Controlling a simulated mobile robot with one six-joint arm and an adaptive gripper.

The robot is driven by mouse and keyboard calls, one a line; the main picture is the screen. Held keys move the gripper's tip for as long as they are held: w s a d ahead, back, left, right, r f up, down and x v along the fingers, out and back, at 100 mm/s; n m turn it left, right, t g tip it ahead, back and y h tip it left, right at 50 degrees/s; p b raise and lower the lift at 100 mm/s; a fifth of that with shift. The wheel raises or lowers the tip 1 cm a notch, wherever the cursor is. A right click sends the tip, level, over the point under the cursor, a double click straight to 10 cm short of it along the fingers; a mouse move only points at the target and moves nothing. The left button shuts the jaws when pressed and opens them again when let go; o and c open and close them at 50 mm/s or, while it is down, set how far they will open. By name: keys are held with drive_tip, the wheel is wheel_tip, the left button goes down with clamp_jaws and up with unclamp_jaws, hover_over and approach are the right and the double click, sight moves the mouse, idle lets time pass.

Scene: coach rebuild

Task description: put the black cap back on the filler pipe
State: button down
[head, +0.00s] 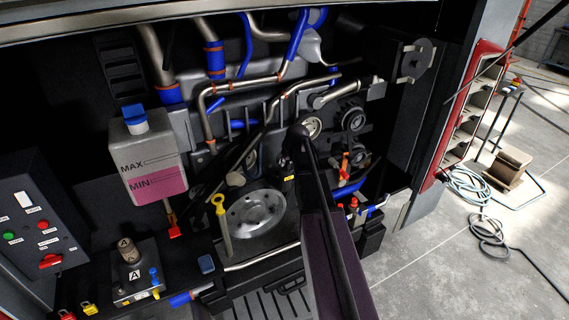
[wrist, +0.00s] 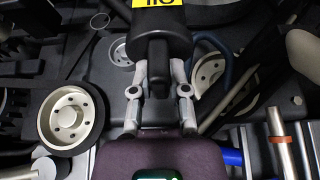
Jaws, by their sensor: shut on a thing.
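My gripper (wrist: 159,84) is shut on the narrow grip of a black cap (wrist: 160,42) in the wrist view. A finger sits on each side of the grip. The cap's wide round body lies beyond the fingertips and bears a yellow label with black letters, cut by the frame's top edge. In the head view a small yellow label (head: 289,178) shows beside my dark arm, in front of the engine. My arm hides most of the gripper there. I cannot pick out the filler pipe's mouth; whether the cap touches it cannot be told.
Metal pipes and blue hoses crowd the engine bay. A yellow-handled dipstick (head: 219,205) and a large grey disc (head: 256,212) stand left of my arm. A pulley (wrist: 70,121) is left of the gripper in the wrist view. A coolant tank (head: 150,160) hangs further left.

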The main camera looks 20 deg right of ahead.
drive_tip(key=shift+f, duration=0.2)
drive_tip(key=c, duration=0.5)
unclamp_jaws()
drive_tip(key=shift+c, duration=0.2)
drive_tip(key=o, duration=0.4)
drive_tip(key=shift+r, duration=0.1)
